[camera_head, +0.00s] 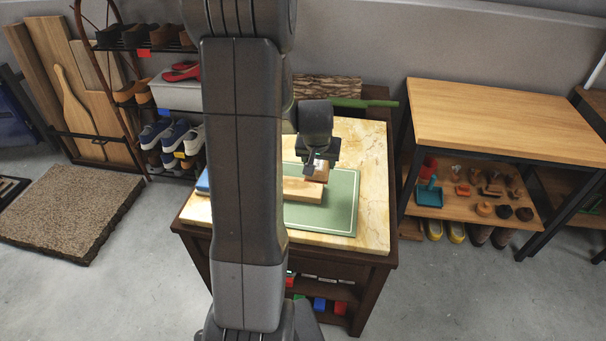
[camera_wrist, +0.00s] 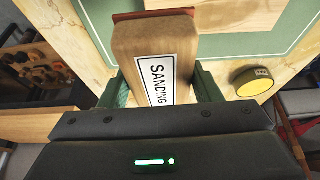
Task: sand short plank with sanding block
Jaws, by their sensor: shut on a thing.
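The sanding block (camera_wrist: 150,50) is a brown wooden block with a white label reading "SANDING" and a reddish layer along its underside. My gripper (camera_wrist: 162,88) is shut on it, one finger on each side. In the head view my gripper (camera_head: 316,166) is above the right end of the short plank (camera_head: 300,190), a pale wooden piece on a green mat (camera_head: 340,212). In the wrist view the plank (camera_wrist: 235,14) lies just beyond the block. I cannot tell whether the block touches the plank. My arm hides the plank's left part.
The mat lies on a marble-topped table (camera_head: 374,180). A round yellow object (camera_wrist: 254,82) sits near the mat's edge. A blue item (camera_head: 203,183) is at the table's left. A bark-covered log (camera_head: 328,87) and green bar lie at the back. A wooden bench (camera_head: 500,120) stands right.

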